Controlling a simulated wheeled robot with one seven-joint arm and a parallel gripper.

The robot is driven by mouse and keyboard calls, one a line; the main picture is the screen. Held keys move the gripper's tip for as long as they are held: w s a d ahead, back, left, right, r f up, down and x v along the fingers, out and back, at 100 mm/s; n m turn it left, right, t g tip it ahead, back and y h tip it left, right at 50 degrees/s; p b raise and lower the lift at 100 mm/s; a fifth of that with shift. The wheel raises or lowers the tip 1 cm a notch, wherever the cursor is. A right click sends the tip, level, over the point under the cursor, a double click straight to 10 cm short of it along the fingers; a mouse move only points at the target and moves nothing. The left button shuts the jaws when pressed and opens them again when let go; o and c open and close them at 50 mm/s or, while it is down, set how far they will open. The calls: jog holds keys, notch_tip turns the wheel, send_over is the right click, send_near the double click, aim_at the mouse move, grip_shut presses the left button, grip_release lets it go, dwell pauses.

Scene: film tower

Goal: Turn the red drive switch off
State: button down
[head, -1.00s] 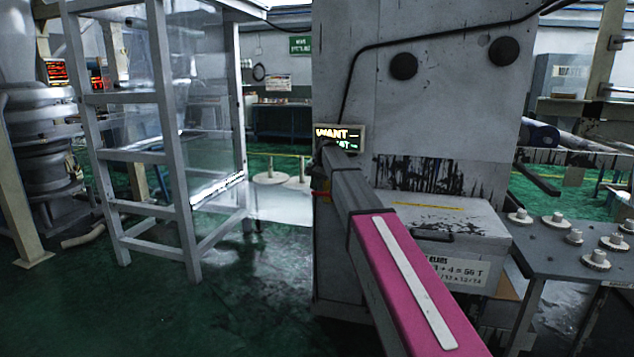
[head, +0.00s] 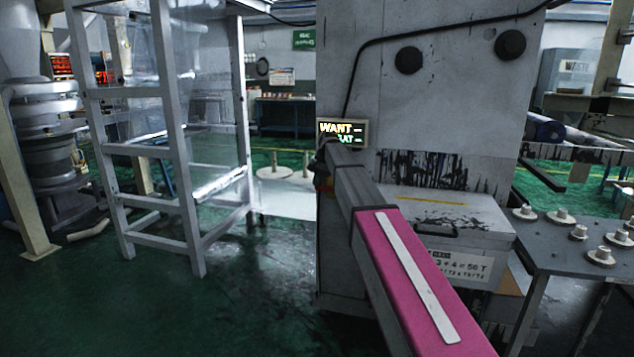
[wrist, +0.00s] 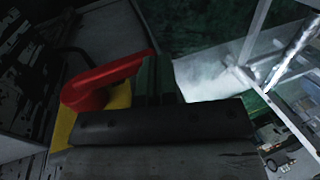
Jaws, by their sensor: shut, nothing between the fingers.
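The red switch handle (wrist: 100,84) sits on a yellow plate (wrist: 62,128) at the left of the wrist view. Its lever points up and to the right. My gripper (wrist: 158,72) is shut and empty, with its dark fingers just right of the lever's tip. I cannot tell whether they touch it. In the head view my gripper (head: 326,156) is at the left edge of the grey machine cabinet (head: 440,90). The switch is mostly hidden there behind the end of my arm.
A small lit display (head: 343,132) is on the cabinet just above my gripper. A grey box (head: 450,215) stands right of my arm. A table (head: 570,250) with several pale spools is at the right. A grey frame (head: 180,150) stands at the left, with open green floor before it.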

notch_tip(320, 180, up, 4)
jog(key=shift+w+f, duration=0.1)
jog(key=shift+f, duration=0.15)
jog(key=w+a+r, duration=0.2)
jog(key=a+r, duration=0.4)
jog(key=r, duration=0.1)
jog(key=shift+a+r, duration=0.3)
jog(key=shift+a, duration=0.05)
